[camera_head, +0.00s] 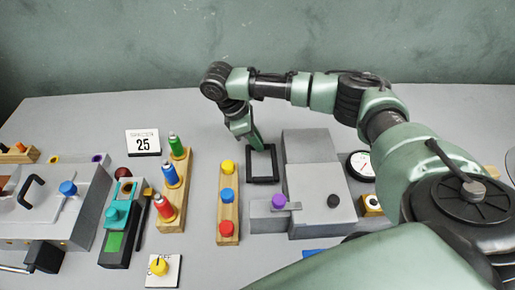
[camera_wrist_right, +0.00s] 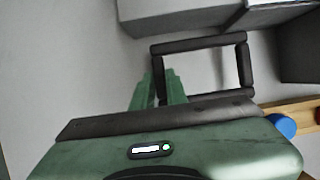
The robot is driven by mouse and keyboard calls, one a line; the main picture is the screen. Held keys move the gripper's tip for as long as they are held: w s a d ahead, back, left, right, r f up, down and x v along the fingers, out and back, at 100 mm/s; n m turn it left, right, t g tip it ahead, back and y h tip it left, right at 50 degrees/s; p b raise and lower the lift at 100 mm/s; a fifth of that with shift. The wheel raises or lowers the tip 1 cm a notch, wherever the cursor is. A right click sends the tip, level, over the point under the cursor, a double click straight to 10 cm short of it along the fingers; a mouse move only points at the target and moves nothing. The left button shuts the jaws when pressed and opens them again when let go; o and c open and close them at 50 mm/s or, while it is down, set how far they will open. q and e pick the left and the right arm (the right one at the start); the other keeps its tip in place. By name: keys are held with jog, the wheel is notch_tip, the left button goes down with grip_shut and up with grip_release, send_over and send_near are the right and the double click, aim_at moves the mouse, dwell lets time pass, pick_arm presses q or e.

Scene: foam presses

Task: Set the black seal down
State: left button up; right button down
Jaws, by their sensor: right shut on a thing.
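The black seal (camera_head: 263,181) is a rectangular open frame, left of the grey press at the right, flat at or just above the grey table. I cannot tell whether it touches the table. My right gripper (camera_head: 256,143) reaches down to its far left side and is shut on it. In the right wrist view the seal (camera_wrist_right: 200,44) shows nearly whole, with the green fingers (camera_wrist_right: 160,85) of my right gripper at its left bar. The table shows through the frame. My left gripper is not in view.
The grey press (camera_head: 318,172) stands just right of the seal. A wooden strip (camera_head: 228,190) with yellow, blue and red knobs lies to its left. Another wooden rack (camera_head: 175,195) holds coloured bottles. A card reading 25 (camera_head: 143,143) stands further left. The table behind is clear.

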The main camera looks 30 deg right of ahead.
jog(key=shift+f, duration=2)
jog(key=c, duration=1.4)
grip_release()
jog(key=shift+f, duration=0.1)
